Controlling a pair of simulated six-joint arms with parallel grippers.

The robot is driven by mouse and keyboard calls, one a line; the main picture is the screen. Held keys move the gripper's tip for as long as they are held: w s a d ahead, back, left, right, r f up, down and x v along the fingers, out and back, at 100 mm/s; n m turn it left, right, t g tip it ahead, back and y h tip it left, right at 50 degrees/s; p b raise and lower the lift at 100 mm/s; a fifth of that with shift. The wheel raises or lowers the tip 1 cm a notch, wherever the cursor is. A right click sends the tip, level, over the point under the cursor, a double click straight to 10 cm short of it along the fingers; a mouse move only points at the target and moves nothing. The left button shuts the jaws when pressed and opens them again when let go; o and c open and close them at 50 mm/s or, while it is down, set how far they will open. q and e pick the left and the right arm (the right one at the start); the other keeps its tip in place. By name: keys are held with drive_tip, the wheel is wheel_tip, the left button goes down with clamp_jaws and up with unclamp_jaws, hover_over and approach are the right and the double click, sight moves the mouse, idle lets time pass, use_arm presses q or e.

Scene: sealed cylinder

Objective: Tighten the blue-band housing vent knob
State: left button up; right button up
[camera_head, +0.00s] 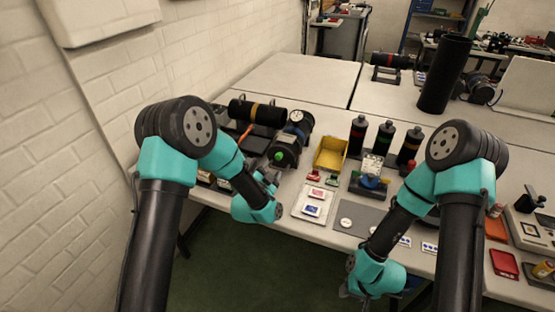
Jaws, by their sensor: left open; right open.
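A black cylindrical housing (290,141) lies on the table at the left, with a round gauge on top and a green knob (279,157) at its near end. A bluish band seems to show around it, but it is too small to be sure. My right gripper (349,283) is open, low in front of the table edge.
A yellow bin (330,154), several upright black bottles (384,138) and a stand with a blue part (371,181) sit right of the housing. A white card tray (314,202) lies near the front edge. A tall black cylinder (444,75) stands behind.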

sight(278, 158)
use_arm(q)
drive_tip(key=x, duration=0.7)
drive_tip(key=c, duration=0.9)
drive_tip(key=shift+n, duration=0.7)
drive_tip(key=o, duration=0.9)
drive_tip(key=shift+s, duration=0.1)
